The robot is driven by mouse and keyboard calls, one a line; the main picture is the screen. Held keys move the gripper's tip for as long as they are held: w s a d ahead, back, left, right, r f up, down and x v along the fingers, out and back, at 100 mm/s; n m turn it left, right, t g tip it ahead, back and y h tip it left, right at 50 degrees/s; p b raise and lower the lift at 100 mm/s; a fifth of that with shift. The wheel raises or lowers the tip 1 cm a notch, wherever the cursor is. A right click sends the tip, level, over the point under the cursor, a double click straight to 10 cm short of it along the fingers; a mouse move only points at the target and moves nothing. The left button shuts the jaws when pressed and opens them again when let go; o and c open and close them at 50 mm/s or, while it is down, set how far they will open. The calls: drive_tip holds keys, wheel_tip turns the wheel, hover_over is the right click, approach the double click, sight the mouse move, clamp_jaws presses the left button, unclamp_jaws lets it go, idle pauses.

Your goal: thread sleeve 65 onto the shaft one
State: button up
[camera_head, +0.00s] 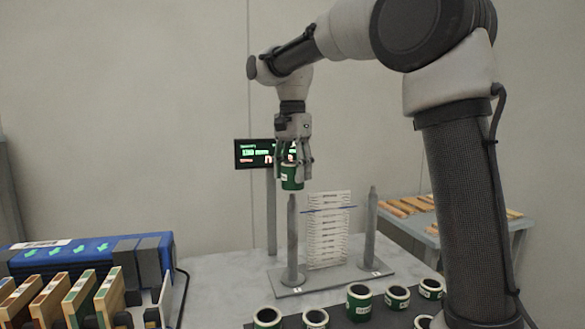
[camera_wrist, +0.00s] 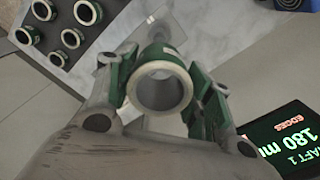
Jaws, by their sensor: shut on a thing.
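My gripper (camera_head: 292,186) is shut on a green sleeve (camera_head: 292,171) with a white label too small to read. The sleeve is upright, with its hollow bore and pale rim showing in the wrist view (camera_wrist: 160,67) between the two fingers (camera_wrist: 162,92). In the head view it hangs just above the pointed top of the left grey shaft (camera_head: 292,240), roughly in line with it; depth alignment cannot be told. The right shaft (camera_head: 370,228) stands bare on the same base plate (camera_head: 330,279). I cannot read which shaft is one.
A white ruled scale (camera_head: 328,232) stands between the shafts. Several green sleeves (camera_head: 359,302) stand on the dark mat in front. A display (camera_head: 253,153) is behind; in the wrist view its screen (camera_wrist: 285,140) shows "1" and "180". A blue device (camera_head: 75,250) is at left.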

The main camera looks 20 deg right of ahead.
sight(293, 188)
drive_tip(key=shift+f, duration=0.1)
idle(0.3)
drive_tip(key=shift+f, duration=1.25)
drive_tip(key=shift+f, duration=1.05)
drive_tip(key=o, duration=1.5)
drive_tip(key=shift+o, duration=0.2)
drive_tip(key=shift+r, duration=3.5)
